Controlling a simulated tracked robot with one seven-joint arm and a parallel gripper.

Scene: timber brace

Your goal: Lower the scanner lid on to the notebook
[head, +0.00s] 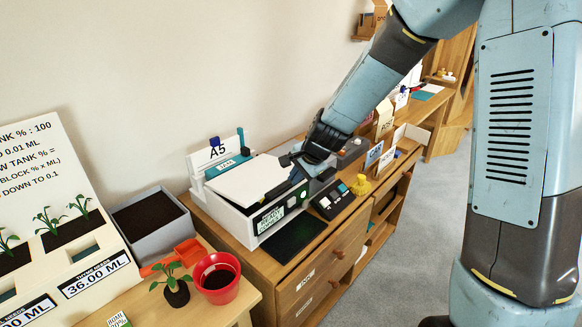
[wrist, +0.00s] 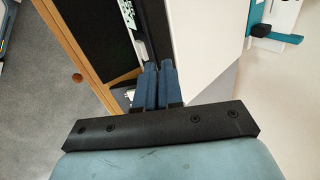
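The scanner (head: 240,217) is a white box with a dark green label on its front, standing on the wooden cabinet. Its white lid (head: 248,182) lies over the top, and a dark gap shows along its right side, so it looks slightly raised. The lid also fills the middle right of the wrist view (wrist: 208,40). I cannot make out the notebook; the lid hides the scanner bed. My gripper (head: 290,160) is at the lid's right edge. In the wrist view its two blue fingers (wrist: 156,66) are together beside that edge, with nothing visible between them.
A dark mat (head: 293,238), a black keypad box (head: 331,199) and a yellow figure (head: 361,185) lie near the scanner. An A5 sign (head: 216,152) stands behind it. A red pot (head: 217,278) and a grey soil bin (head: 150,226) stand at left.

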